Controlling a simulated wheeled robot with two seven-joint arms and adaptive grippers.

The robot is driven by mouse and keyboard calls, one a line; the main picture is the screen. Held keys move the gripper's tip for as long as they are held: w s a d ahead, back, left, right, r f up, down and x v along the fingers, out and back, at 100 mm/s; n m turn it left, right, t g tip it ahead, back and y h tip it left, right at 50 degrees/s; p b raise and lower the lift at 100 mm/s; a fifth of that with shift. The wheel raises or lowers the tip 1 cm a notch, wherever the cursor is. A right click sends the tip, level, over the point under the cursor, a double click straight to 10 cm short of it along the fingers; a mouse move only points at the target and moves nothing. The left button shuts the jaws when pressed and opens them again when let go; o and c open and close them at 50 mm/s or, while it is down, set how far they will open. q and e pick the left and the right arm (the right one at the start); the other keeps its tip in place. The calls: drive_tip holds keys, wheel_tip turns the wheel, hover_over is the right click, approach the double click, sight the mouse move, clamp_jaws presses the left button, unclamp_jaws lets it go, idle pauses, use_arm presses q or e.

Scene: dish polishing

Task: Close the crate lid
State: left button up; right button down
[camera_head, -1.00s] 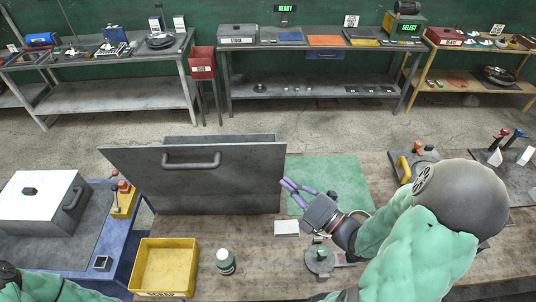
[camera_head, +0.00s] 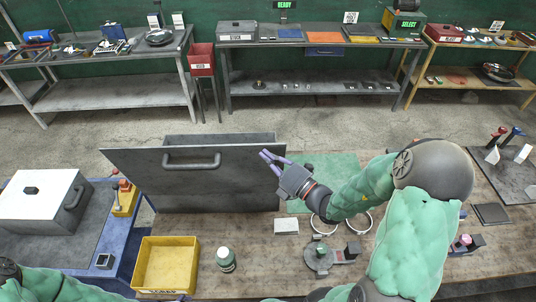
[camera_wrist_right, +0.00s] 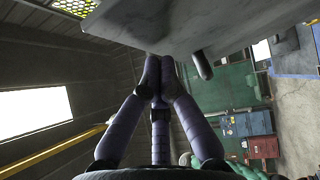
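The crate lid (camera_head: 240,180) is a dark grey panel with a bar handle (camera_head: 192,161). It stands raised and tilted at the left of the bench, and a grey edge (camera_head: 220,138) shows behind its top. The lid hides most of the crate. My right gripper (camera_head: 267,158) has purple fingers, which are at the lid's upper right edge; I cannot tell whether they touch it. In the right wrist view its fingertips (camera_wrist_right: 158,60) come together with nothing seen between them, below a grey slab. Only a purplish bit of my left gripper (camera_head: 181,298) shows at the bottom edge.
A green mat (camera_head: 335,168) lies right of the lid. A white-lidded box (camera_head: 38,200) stands on the blue table at left.

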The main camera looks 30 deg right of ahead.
drive_tip(key=shift+w+d, duration=0.1)
drive_tip(key=shift+w, duration=0.1)
drive_tip(key=shift+r, duration=0.1)
